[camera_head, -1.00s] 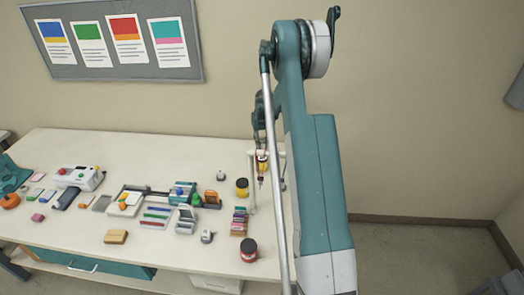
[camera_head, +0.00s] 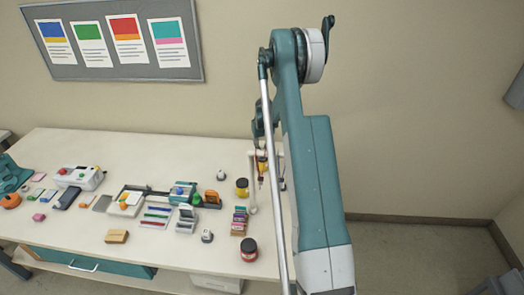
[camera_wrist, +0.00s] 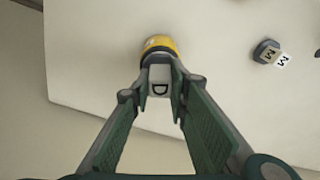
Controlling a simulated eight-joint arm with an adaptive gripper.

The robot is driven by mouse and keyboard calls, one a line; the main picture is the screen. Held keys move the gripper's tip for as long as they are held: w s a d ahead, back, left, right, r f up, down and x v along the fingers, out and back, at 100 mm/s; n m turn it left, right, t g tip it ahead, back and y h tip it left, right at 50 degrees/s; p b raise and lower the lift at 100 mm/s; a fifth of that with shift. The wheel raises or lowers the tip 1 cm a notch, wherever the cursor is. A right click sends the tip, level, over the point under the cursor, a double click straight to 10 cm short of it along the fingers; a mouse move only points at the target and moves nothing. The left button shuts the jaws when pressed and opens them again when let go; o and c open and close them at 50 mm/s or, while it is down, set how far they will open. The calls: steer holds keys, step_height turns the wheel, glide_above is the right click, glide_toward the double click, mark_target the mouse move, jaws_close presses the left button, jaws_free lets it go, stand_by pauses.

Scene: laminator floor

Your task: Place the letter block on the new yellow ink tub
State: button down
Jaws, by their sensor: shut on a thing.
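The letter block (camera_wrist: 160,80), pale with a dark letter D on its near face, is between the fingertips of my gripper (camera_wrist: 161,97) in the wrist view. The fingers are shut on its sides. A yellow tub (camera_wrist: 159,43) shows directly beyond the block, its lower part hidden by block and fingers; I cannot tell if they touch. In the head view my gripper (camera_head: 262,179) is at the table's right end, partly behind my arm. A yellow patch (camera_head: 262,166) shows there. A yellow tub with a dark band (camera_head: 242,188) stands just left of it.
A dark-and-white piece marked M (camera_wrist: 268,52) lies right of the tub in the wrist view. A red tub (camera_head: 249,250) stands near the table's front edge. Coloured small blocks (camera_head: 239,222) and a cluttered press area (camera_head: 130,200) lie left. The table (camera_head: 70,143) is clear at the back.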

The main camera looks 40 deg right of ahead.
steer(key=shift+f, duration=0.2)
steer(key=c, duration=2.2)
jaws_free()
steer(key=shift+r, duration=0.1)
steer(key=shift+r, duration=0.2)
step_height(320, 180, up, 12)
steer(key=s+b, duration=0.1)
steer(key=shift+s+a+b, duration=0.15)
steer(key=shift+a+b, duration=0.1)
steer(key=shift+b, duration=0.15)
steer(key=shift+f, duration=0.1)
steer(key=shift+a, duration=0.1)
